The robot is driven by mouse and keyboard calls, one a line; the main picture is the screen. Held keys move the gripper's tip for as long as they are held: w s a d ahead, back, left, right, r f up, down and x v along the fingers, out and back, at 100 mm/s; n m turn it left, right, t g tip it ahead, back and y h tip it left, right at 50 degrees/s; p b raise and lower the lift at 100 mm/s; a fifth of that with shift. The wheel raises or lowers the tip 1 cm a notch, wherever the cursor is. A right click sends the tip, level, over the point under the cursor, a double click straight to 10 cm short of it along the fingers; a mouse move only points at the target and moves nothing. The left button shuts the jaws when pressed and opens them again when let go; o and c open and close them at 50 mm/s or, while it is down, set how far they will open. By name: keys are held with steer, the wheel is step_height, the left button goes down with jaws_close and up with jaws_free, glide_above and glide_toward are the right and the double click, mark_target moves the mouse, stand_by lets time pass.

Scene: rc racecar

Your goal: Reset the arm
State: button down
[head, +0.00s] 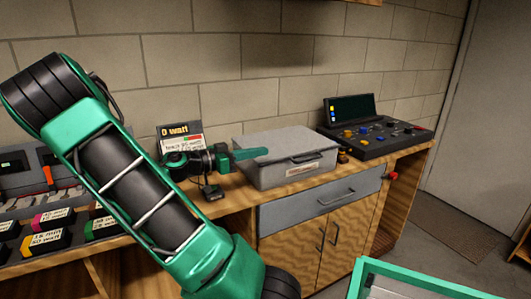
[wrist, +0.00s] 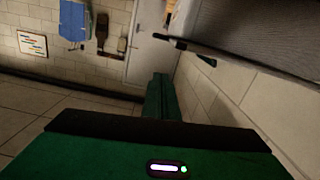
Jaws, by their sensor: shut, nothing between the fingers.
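My gripper (head: 250,153) shows in the head view in front of the grey case, pointing to the right. Its green fingers are together and hold nothing. In the wrist view my gripper (wrist: 160,85) reaches away from the camera, the fingers closed into one narrow green shape, with open floor and a wall beyond. My green and black arm crosses the left of the head view and hides part of the bench.
A grey case (head: 290,160) and a control console (head: 370,130) stand on the wooden bench (head: 235,199). Labelled containers (head: 50,238) are at left. A green-rimmed box (head: 420,276) is at lower right. Floor right of the bench is clear. A door (wrist: 149,55) shows in the wrist view.

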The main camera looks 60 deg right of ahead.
steer(key=shift+w+a, duration=0.25)
steer(key=shift+a, duration=0.2)
steer(key=s+a+f+n+t+y, duration=0.5)
steer(key=a+f+y, duration=0.35)
steer(key=f, duration=0.35)
steer(key=s+a+r+n+t+y, duration=0.1)
steer(key=a+r+n+t+y, duration=0.1)
steer(key=a+n, duration=0.4)
steer(key=s+a+r+n+t+y, duration=0.1)
steer(key=a+n, duration=0.5)
steer(key=a, duration=0.6)
steer(key=r+t+y, duration=0.1)
steer(key=t+y, duration=0.1)
steer(key=y, duration=0.1)
steer(key=shift+a+r+n, duration=0.3)
steer(key=shift+a, duration=0.05)
steer(key=shift+s, duration=0.1)
